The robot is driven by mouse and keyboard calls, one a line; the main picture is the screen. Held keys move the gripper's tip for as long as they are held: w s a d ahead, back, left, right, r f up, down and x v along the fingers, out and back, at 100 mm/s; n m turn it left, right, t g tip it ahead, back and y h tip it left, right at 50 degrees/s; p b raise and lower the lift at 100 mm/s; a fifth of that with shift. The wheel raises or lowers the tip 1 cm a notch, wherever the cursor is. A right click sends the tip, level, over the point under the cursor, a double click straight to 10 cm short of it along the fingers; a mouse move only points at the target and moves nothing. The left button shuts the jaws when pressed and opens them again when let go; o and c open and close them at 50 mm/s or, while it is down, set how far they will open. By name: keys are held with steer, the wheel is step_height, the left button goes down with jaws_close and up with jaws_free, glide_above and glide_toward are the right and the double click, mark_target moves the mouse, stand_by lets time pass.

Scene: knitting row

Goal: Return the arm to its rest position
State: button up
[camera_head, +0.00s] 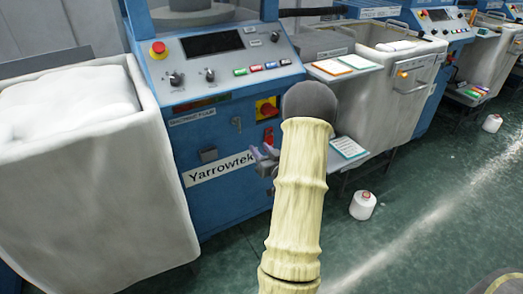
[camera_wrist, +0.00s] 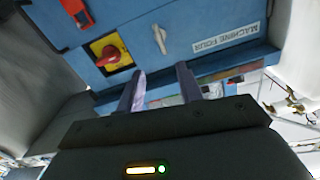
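My arm (camera_head: 295,200) in its cream ribbed sleeve reaches up from the bottom of the head view to a dark rounded joint. My gripper (camera_head: 264,158) shows beside the sleeve, partly hidden by it, in front of the blue Yarrowtek machine (camera_head: 225,215). In the wrist view, the two purple-grey fingers of my gripper (camera_wrist: 161,82) stand apart with nothing seen held between them. Beyond them is the blue machine front with the "MACHINE FOUR" label (camera_wrist: 225,38). I cannot tell whether the fingers touch the machine.
The machine's red knob on a yellow plate (camera_head: 267,108) is close to my arm. A grey bin with white material (camera_head: 90,190) stands left. A shelf with a card (camera_head: 348,148) and another bin (camera_head: 385,100) are right. A yarn cone (camera_head: 362,206) stands on the open green floor.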

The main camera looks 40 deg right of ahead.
stand_by(0.4)
steer(key=w+a+n+g+y, duration=0.25)
steer(key=a+g, duration=0.45)
steer(key=a, duration=0.9)
steer(key=s+a+n+g+y, duration=0.2)
steer(key=s+a+g, duration=0.6)
steer(key=s+a, duration=1)
step_height(320, 180, up, 32)
steer(key=w+a+p, duration=0.1)
steer(key=w+p, duration=0.1)
steer(key=p, duration=2.9)
steer(key=shift+w+a+f, duration=0.2)
